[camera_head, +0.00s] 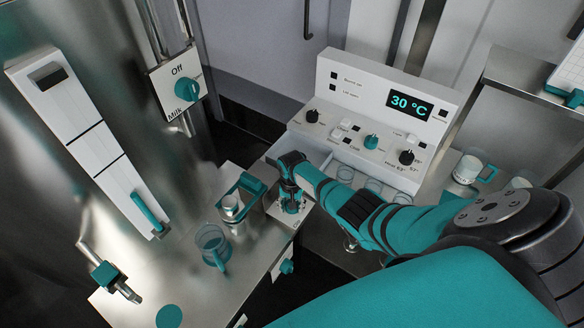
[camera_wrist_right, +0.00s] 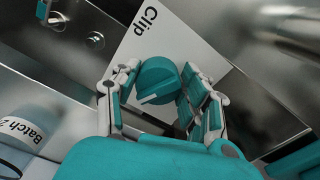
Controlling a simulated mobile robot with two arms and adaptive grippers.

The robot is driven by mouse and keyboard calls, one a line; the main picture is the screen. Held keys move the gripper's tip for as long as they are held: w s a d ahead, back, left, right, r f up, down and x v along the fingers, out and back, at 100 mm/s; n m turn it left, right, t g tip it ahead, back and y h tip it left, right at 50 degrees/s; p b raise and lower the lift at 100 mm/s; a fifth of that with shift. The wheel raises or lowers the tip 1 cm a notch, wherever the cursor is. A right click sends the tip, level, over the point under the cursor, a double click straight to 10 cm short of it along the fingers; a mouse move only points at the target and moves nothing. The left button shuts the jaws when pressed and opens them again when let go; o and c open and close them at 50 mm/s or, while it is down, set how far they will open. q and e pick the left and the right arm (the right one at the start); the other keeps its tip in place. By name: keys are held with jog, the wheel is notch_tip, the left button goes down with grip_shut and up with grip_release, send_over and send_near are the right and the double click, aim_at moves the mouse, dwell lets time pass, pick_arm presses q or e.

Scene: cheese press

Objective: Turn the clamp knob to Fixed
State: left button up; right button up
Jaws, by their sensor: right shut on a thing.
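The teal round clamp knob (camera_wrist_right: 158,80) sits on a white plate (camera_wrist_right: 165,42) marked "Clip" in the right wrist view. A white pointer line on its face lies toward the picture's lower left. My right gripper (camera_wrist_right: 163,98) has one finger on each side of the knob and is shut on it. In the head view my right gripper (camera_head: 290,198) points down over the plate at the counter's right edge and hides most of the knob. No "Fixed" label is readable. My left gripper is not in view.
A glass jug (camera_head: 211,243) and a metal canister (camera_head: 232,207) stand just left of my right gripper. A control panel (camera_head: 375,95) showing 30 °C is behind. A "Batch 2" container (camera_wrist_right: 28,130) shows at lower left in the wrist view.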

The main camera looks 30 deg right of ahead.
jog(key=shift+w+r+m, duration=0.1)
jog(key=shift+w+m, duration=0.05)
jog(key=shift+m, duration=0.45)
jog(key=o, duration=1.2)
notch_tip(320, 180, up, 12)
jog(key=shift+f, duration=0.1)
